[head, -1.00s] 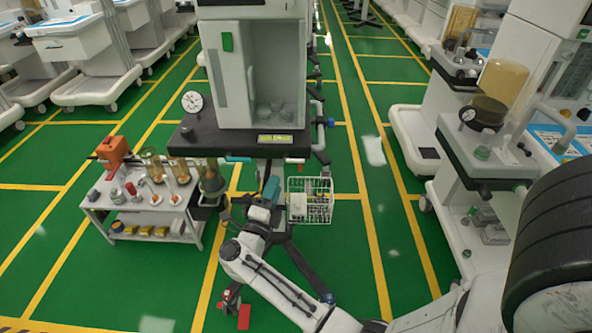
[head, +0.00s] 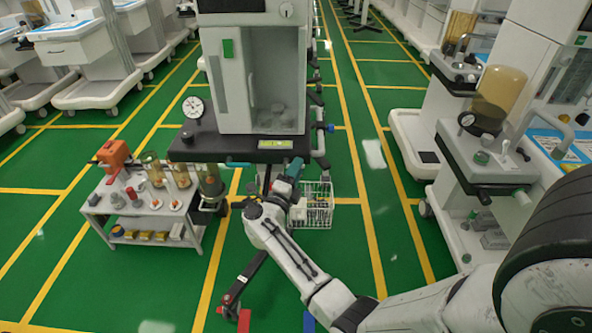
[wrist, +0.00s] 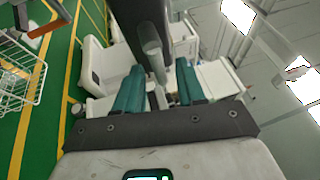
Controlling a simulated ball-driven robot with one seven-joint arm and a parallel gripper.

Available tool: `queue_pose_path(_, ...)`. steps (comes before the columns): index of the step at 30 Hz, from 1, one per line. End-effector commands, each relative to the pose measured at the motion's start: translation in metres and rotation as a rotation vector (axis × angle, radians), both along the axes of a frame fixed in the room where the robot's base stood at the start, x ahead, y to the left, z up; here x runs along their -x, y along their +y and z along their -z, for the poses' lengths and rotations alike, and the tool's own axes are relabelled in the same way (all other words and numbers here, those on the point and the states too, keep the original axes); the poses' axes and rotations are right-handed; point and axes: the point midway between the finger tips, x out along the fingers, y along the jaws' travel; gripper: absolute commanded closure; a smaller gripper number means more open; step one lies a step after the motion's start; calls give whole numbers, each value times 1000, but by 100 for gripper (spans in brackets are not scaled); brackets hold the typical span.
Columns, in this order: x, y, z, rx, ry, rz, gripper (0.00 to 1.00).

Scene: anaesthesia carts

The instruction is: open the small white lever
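A small pale lever (wrist: 152,50) shows in the wrist view as a short whitish rod hanging from a dark bar. Its lower end lies in line with the gap between the fingers. My gripper (wrist: 158,82) has two teal fingers, which stand apart on either side of that gap. I cannot tell whether either finger touches the lever. In the head view, my gripper (head: 292,170) is just below the front edge of the central anaesthesia cart (head: 224,147). The lever cannot be made out there.
A white wire basket (head: 320,214) hangs right of my gripper. A grey side table (head: 100,207) with bottles and an orange device (head: 113,154) stands to the left. Another cart (head: 480,170) stands to the right.

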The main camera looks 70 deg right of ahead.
Motion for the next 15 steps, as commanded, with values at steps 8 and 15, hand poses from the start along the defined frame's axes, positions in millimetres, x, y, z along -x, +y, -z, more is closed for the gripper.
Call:
queue_pose_path(8,0,-2,0,0,0,-1,61)
queue_pose_path(15,0,-2,0,0,0,-1,80)
